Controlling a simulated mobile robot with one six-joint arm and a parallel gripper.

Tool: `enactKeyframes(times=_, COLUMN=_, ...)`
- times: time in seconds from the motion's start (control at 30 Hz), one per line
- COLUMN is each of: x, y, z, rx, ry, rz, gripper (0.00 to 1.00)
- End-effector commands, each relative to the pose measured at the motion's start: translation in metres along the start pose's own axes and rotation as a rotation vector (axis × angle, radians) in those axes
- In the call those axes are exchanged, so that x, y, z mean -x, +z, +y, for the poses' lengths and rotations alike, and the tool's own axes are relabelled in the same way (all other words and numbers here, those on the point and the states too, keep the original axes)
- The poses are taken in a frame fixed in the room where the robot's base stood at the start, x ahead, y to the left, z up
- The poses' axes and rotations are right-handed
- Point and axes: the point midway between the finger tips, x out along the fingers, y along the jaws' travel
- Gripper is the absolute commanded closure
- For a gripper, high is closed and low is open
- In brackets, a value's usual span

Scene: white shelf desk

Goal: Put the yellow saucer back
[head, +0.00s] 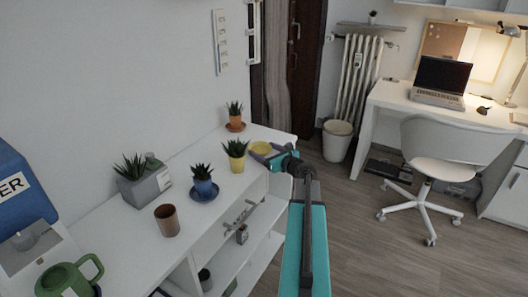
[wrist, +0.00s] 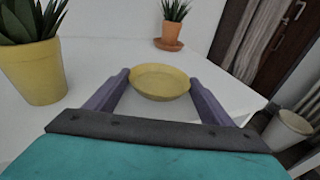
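The yellow saucer (head: 261,148) is a shallow round dish at the far right end of the white shelf desk (head: 120,228). In the wrist view the saucer (wrist: 160,82) is level and empty, between my two purple fingers. My gripper (head: 273,156) reaches in from the right; its fingers (wrist: 160,84) are spread about as wide as the saucer. I cannot tell whether they press on its rim or whether it rests on the top. The yellow pot (head: 236,155) with a spiky plant stands left of the saucer; it also shows in the wrist view (wrist: 36,72).
An orange pot (head: 235,116) stands on its saucer behind. A blue pot (head: 203,185) on a blue saucer, a grey planter (head: 145,185), a brown cup (head: 167,220) and a green mug (head: 66,280) stand further left. The desk's right edge is close to my gripper.

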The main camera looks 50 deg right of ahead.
Motion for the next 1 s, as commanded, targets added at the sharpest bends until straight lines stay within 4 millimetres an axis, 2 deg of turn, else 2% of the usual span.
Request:
enactKeyframes(times=0.03, x=0.000, y=0.000, z=0.000, rx=0.000, ry=0.000, rz=0.000, gripper=0.16)
enactKeyframes(times=0.1, x=0.000, y=0.000, z=0.000, rx=0.000, ry=0.000, rz=0.000, gripper=0.07)
enactKeyframes(times=0.53, x=0.001, y=0.005, z=0.000, rx=0.001, ry=0.000, rz=0.000, gripper=0.07)
enactKeyframes(times=0.77, x=0.019, y=0.003, z=0.001, rx=0.000, ry=-0.001, rz=0.000, gripper=0.07)
enactKeyframes(times=1.0, x=0.049, y=0.003, z=0.001, rx=0.000, ry=-0.002, rz=0.000, gripper=0.07)
